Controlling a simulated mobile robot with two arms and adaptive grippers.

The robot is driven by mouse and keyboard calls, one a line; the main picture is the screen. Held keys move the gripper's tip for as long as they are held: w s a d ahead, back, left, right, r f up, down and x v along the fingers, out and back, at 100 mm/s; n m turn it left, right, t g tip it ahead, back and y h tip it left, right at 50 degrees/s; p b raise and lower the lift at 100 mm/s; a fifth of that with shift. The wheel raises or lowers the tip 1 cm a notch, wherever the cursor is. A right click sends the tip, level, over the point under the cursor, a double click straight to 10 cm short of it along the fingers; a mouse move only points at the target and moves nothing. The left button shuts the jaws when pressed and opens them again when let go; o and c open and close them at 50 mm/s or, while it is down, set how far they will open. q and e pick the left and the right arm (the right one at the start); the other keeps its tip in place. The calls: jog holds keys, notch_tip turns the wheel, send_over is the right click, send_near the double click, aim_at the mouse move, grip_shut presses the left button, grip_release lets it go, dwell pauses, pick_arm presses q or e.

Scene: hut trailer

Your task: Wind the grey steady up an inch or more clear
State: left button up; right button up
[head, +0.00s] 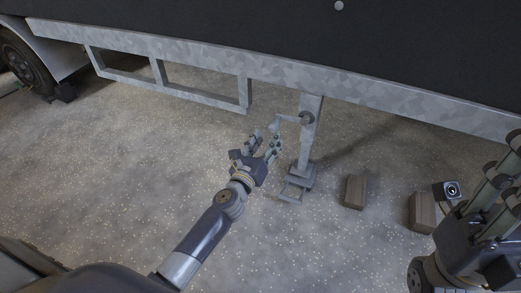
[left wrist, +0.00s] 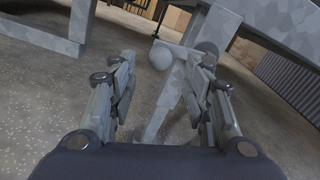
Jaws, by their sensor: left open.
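The grey steady (head: 311,130) stands upright under the trailer's galvanised rail, its foot (head: 297,182) low at the ground; I cannot tell whether the foot touches it. A crank handle with a round knob (head: 274,125) sticks out to the left from the hub (head: 306,117) near the steady's top. My left gripper (head: 264,141) is open and empty, just below and left of the knob. In the left wrist view the knob (left wrist: 161,56) is ahead, between and beyond the two fingers (left wrist: 164,85). My right gripper (head: 497,180) is at the right edge, away from the steady; its fingertips are unclear.
The galvanised rail (head: 190,64) and dark trailer body run above the steady. A hanging frame (head: 205,91) is to the left, and a wheel (head: 25,60) at far left. Wooden blocks (head: 355,192) (head: 422,212) sit on the ground to the right. The ground in front is clear.

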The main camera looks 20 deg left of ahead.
pick_arm(q)
jog(key=shift+s+a, duration=0.1)
jog(key=shift+s, duration=2.25)
